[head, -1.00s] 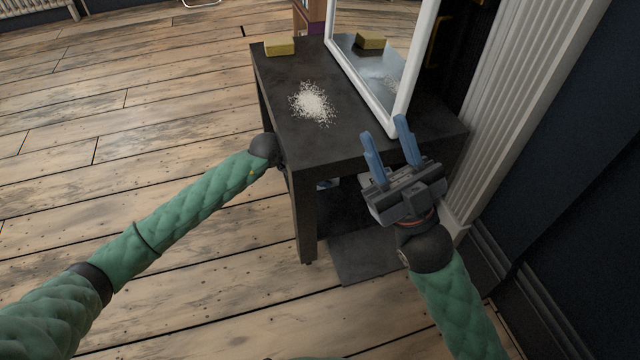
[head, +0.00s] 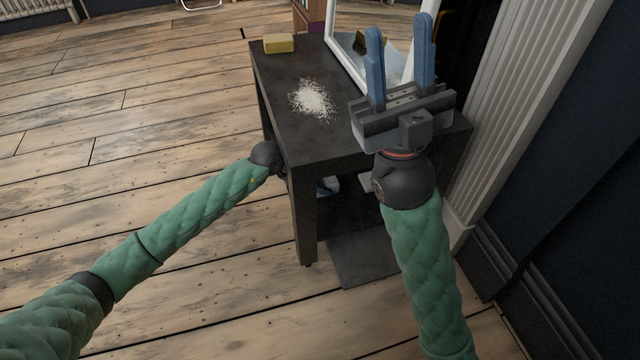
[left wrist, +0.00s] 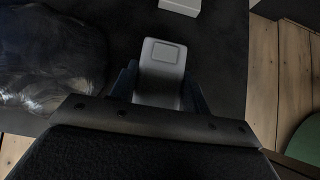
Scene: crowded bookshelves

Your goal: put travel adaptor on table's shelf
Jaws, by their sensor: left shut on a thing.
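The travel adaptor (left wrist: 162,72) is a light grey block with a squarish outlined panel on its face. In the left wrist view my left gripper (left wrist: 160,90) is shut on it, with a dark finger at each side. A dark surface, which looks like the lower shelf (left wrist: 225,70), lies under it. I cannot tell whether the adaptor touches it. In the head view the dark table (head: 310,140) hides my left gripper, as the arm reaches beneath the tabletop. My right gripper (head: 400,60) is open and empty, its blue fingers apart above the table's right part.
In the left wrist view a crumpled dark, shiny bag-like thing (left wrist: 50,65) lies left of the adaptor, and a white box (left wrist: 180,5) beyond it. On the tabletop are white grains (head: 312,100), a yellow block (head: 279,43) and a white-framed mirror (head: 345,50). Wooden floor (head: 150,130) is open at left.

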